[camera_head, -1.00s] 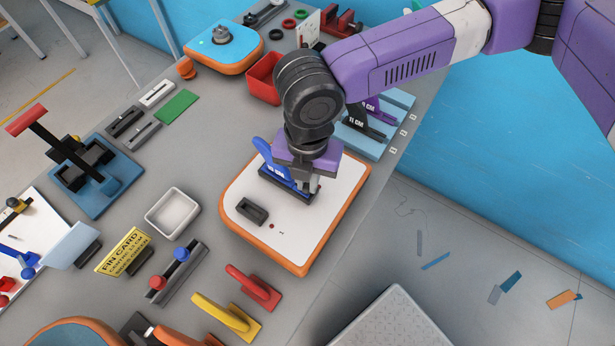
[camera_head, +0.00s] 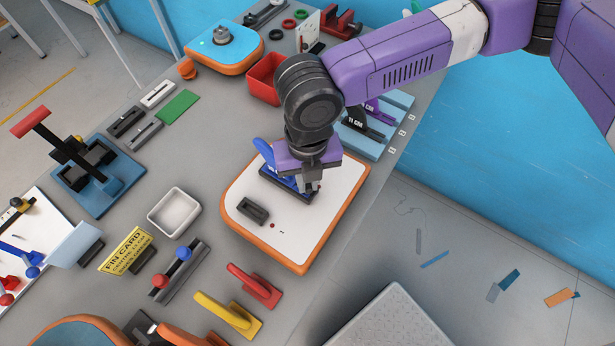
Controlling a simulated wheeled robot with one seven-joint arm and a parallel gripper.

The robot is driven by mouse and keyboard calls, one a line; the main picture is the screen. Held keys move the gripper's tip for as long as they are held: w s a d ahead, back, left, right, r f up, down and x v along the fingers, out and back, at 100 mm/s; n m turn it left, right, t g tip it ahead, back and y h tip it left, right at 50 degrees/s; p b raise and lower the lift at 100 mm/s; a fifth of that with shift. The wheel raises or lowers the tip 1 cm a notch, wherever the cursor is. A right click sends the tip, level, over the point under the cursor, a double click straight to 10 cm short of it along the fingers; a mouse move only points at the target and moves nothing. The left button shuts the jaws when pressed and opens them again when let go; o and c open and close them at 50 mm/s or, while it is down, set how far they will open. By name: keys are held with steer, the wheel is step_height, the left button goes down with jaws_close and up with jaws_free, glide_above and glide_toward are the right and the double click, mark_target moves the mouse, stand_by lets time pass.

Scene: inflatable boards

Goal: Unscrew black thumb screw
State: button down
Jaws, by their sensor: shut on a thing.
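A white board with an orange edge (camera_head: 300,232) lies on the grey table under my gripper. A blue fin (camera_head: 264,150) stands in a dark fin box (camera_head: 285,186) on this board. My gripper (camera_head: 309,188) points down at the right end of the fin box. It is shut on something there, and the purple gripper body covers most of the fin. The black thumb screw cannot be made out; the fingers hide that spot.
A small dark block (camera_head: 253,210) sits on the board left of my gripper. A white tray (camera_head: 174,212), a yellow fin card (camera_head: 127,252), and red (camera_head: 254,286) and yellow (camera_head: 228,314) fins lie nearby. A red bin (camera_head: 264,80) stands behind. Blue racks with fins (camera_head: 372,125) are to the right.

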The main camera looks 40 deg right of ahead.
steer(key=shift+n, duration=0.6)
steer(key=shift+n+p, duration=0.3)
steer(key=shift+n, duration=1.4)
steer(key=shift+n, duration=0.6)
steer(key=shift+n+p, duration=0.3)
steer(key=shift+n, duration=0.8)
steer(key=n, duration=0.3)
steer(key=shift+f+p, duration=0.1)
steer(key=shift+p, duration=0.2)
steer(key=shift+s, duration=0.1)
